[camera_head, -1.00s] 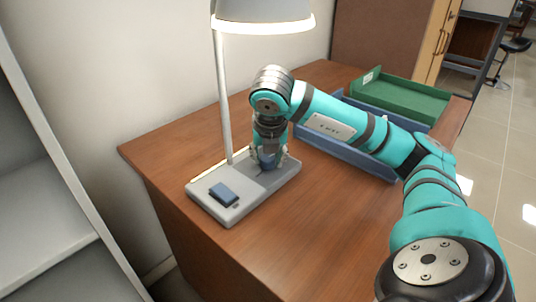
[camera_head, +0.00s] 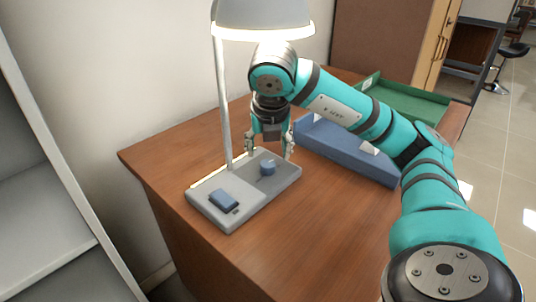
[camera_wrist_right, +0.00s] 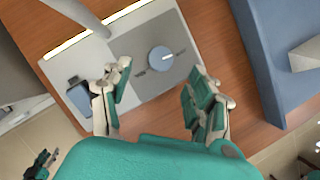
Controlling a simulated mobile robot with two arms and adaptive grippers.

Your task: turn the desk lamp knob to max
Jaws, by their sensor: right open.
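The desk lamp stands on the wooden desk with its shade (camera_head: 262,18) lit. Its grey base (camera_head: 245,210) carries a round blue-grey knob (camera_head: 267,167) and a blue rocker switch (camera_head: 223,198). In the right wrist view the knob (camera_wrist_right: 160,58) shows a white pointer mark aimed to the right, with small labels beside it that I cannot read. My right gripper (camera_head: 270,156) is open and empty, just above and behind the knob, with its fingers apart on either side and not touching it.
A blue tray (camera_head: 345,155) and a green tray (camera_head: 405,102) lie on the desk to the right of the lamp. The lamp's post (camera_head: 223,100) rises close to the gripper's left. The desk's front (camera_head: 310,240) is clear.

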